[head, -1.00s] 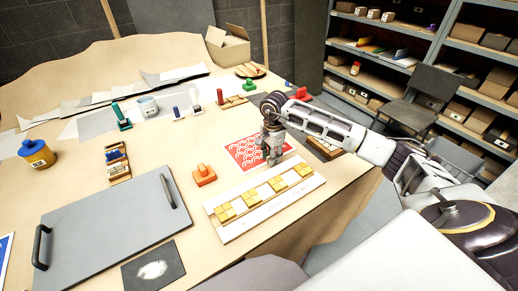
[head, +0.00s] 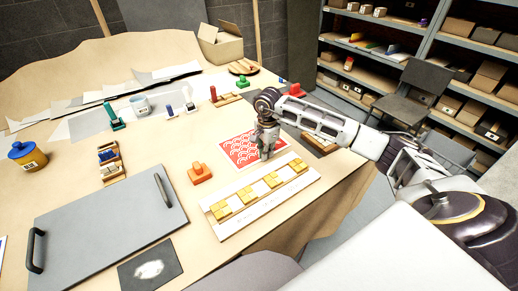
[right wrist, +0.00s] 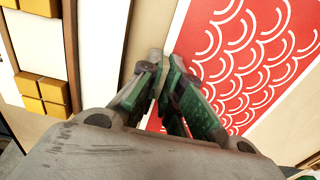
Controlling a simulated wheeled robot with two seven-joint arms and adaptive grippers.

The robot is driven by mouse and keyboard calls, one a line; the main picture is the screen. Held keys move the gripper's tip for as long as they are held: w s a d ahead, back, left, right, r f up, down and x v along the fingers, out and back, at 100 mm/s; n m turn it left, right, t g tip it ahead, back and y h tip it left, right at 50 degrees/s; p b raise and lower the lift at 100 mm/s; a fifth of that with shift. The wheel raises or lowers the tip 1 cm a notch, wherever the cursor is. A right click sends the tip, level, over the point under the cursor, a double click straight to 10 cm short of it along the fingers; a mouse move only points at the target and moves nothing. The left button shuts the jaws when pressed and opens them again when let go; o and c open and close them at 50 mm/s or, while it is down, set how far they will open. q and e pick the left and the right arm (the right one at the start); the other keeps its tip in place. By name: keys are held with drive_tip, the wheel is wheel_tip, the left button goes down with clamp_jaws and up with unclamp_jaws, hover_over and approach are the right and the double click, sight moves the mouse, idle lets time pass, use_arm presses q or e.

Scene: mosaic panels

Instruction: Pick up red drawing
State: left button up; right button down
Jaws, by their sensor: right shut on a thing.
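The red drawing (head: 240,151), a red sheet with white scale-like arcs and a pale border, lies on the table behind the white board with yellow tiles. My right gripper (head: 266,157) is over its right side in the head view. In the right wrist view, the fingers (right wrist: 160,75) are shut on the near edge of the red drawing (right wrist: 245,65). The fingers hide part of that edge. The drawing looks flat, and I cannot tell whether any of it is off the table. My left gripper is not in view.
The white board (head: 225,230) with yellow tiles lies just in front of the drawing. An orange stamp (head: 199,174) stands to its left. A grey tray (head: 105,225) with black handles is at the front left. A dark panel (head: 318,145) lies right of my gripper.

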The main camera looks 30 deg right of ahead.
drive_tip(key=shift+r, duration=1)
wheel_tip(320, 180, up, 7)
drive_tip(key=shift+f+b, duration=0.2)
drive_tip(key=shift+b, duration=0.15)
drive_tip(key=shift+r, duration=0.7)
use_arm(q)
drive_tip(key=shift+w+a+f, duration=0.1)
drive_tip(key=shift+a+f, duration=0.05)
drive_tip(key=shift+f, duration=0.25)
